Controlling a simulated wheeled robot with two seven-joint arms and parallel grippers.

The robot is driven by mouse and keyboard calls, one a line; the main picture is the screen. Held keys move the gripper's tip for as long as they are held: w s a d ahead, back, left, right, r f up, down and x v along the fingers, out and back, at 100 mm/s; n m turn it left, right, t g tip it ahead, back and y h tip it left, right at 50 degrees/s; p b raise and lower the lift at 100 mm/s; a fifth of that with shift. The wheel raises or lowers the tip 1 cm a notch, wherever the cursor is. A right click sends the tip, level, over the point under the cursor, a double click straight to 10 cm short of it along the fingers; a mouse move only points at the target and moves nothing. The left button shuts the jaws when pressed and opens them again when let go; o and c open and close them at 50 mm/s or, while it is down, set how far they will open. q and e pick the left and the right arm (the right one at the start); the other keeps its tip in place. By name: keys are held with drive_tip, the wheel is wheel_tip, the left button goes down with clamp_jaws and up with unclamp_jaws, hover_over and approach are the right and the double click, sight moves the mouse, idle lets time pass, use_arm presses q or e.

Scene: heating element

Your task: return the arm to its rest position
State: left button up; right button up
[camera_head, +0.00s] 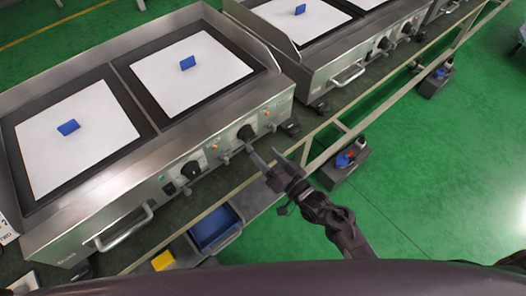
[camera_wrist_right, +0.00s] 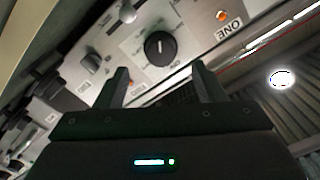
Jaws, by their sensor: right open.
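My right gripper (camera_head: 265,160) is in front of the control panel of the near heating unit (camera_head: 130,185), close below its right-hand knobs. Its two fingers are apart with nothing between them; they also show in the right wrist view (camera_wrist_right: 162,85). A black knob (camera_wrist_right: 159,46) on the panel is just beyond the fingers, apart from them as far as I can see. The same panel shows an orange lamp (camera_wrist_right: 222,15) beside a label reading "ONE". My left gripper does not show in the head view.
The near unit carries two white plates with blue blocks (camera_head: 188,62) on top. A second unit (camera_head: 330,60) stands beyond it. A blue bin (camera_head: 214,228) sits below the bench edge. A dark box (camera_head: 345,165) stands by the frame. Open green floor (camera_head: 450,170) lies at the right.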

idle(0.4)
drive_tip(key=s+d+f+g+h, duration=0.2)
drive_tip(key=s+f, duration=0.1)
drive_tip(key=f, duration=0.5)
drive_tip(key=s+d+f+g+h, duration=0.1)
drive_tip(key=s+d+f+h, duration=0.15)
drive_tip(key=f, duration=0.55)
drive_tip(key=s+d+f+g+h, duration=0.2)
drive_tip(key=s+d+f+g, duration=0.1)
drive_tip(key=s+f, duration=0.6)
drive_tip(key=s+d+f+n+g+h, duration=0.1)
drive_tip(key=s+d+f+g, duration=0.3)
drive_tip(key=s+f, duration=0.5)
drive_tip(key=shift+s+d+f+h+p, duration=0.15)
drive_tip(key=shift+s+d+h+p, duration=0.45)
drive_tip(key=shift+d, duration=0.65)
drive_tip(key=s+d+f+g, duration=0.1)
drive_tip(key=s, duration=0.3)
drive_tip(key=s+d+f+g+h, duration=0.1)
drive_tip(key=s+d, duration=0.1)
drive_tip(key=s, duration=0.2)
drive_tip(key=s+d+f+g+h, duration=0.1)
drive_tip(key=s+f, duration=0.1)
drive_tip(key=s, duration=0.3)
drive_tip(key=shift+d+n+g, duration=0.3)
drive_tip(key=shift+d+n, duration=0.1)
